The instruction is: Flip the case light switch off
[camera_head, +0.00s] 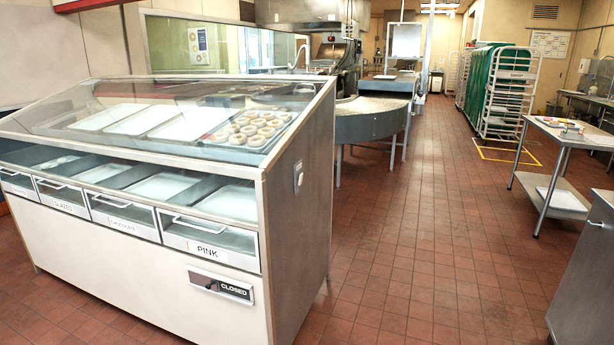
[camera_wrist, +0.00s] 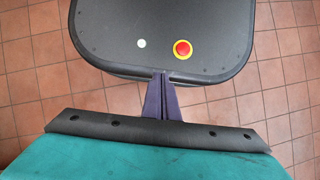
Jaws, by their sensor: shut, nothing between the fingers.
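A glass-topped display case (camera_head: 295,240) stands at the left in the head view. A small light switch (camera_head: 298,176) with a pale plate is on its right end panel, near the upper front corner. I cannot tell at this size which way the switch is set. My gripper (camera_wrist: 161,78) shows in the wrist view, with its two dark fingers together and nothing between them. It is over my own base, apart from the case. The gripper is not in the head view, and the switch is not in the wrist view.
The case has labelled drawers, one marked PINK (camera_head: 208,250), and a CLOSED sign (camera_head: 222,287). A tray of doughnuts (camera_head: 250,130) lies under the glass. A steel table (camera_head: 560,135) and green rack (camera_head: 500,90) stand right. The tiled floor between is clear.

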